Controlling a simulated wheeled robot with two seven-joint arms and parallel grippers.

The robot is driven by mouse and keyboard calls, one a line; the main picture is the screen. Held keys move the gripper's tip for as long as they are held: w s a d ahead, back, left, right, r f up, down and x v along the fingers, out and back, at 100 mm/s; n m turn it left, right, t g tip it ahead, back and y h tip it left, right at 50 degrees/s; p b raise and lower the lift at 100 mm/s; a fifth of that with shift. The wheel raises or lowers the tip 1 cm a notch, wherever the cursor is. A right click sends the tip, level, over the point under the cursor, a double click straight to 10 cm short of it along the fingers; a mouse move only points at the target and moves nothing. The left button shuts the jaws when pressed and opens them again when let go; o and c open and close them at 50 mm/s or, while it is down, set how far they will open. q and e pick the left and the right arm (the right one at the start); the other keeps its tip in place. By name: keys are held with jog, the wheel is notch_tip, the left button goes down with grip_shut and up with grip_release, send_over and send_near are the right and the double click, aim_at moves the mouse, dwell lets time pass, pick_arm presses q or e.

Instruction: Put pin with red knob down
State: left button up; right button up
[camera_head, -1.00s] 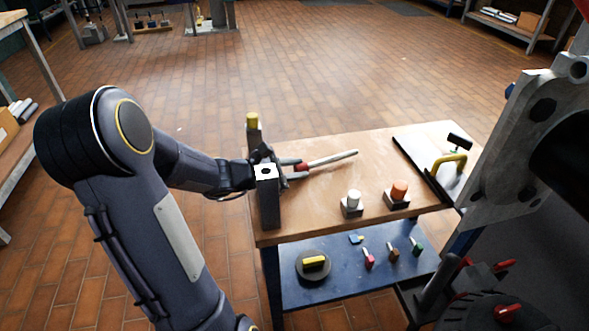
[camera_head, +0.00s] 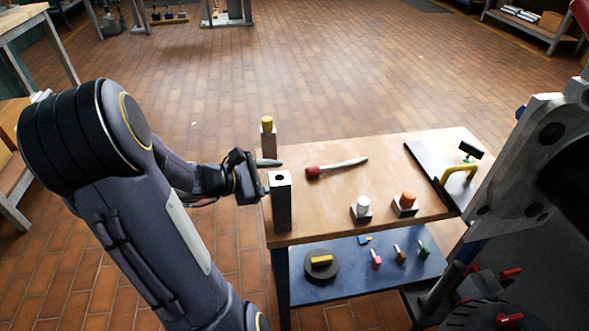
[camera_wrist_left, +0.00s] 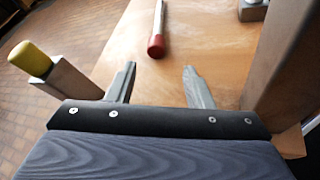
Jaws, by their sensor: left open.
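The pin with red knob (camera_head: 340,166) lies flat on the wooden tabletop, its red knob toward my left gripper and its pale shaft pointing right. It also shows in the left wrist view (camera_wrist_left: 157,35), where the knob is just beyond the fingertips and between their lines. My left gripper (camera_wrist_left: 159,68) is open and empty, apart from the pin. In the head view my left gripper (camera_head: 266,173) is at the table's left edge, partly hidden behind a grey block. My right gripper is not in view.
The grey block (camera_head: 281,208) and a yellow-topped post (camera_head: 268,140) stand at the table's left edge, flanking my left gripper. White-topped (camera_head: 362,205) and orange-topped (camera_head: 408,200) pieces stand in front of the pin. A board with a yellow handle (camera_head: 459,171) is at right.

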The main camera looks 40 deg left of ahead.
pick_arm(q)
jog(key=shift+v, duration=1.3)
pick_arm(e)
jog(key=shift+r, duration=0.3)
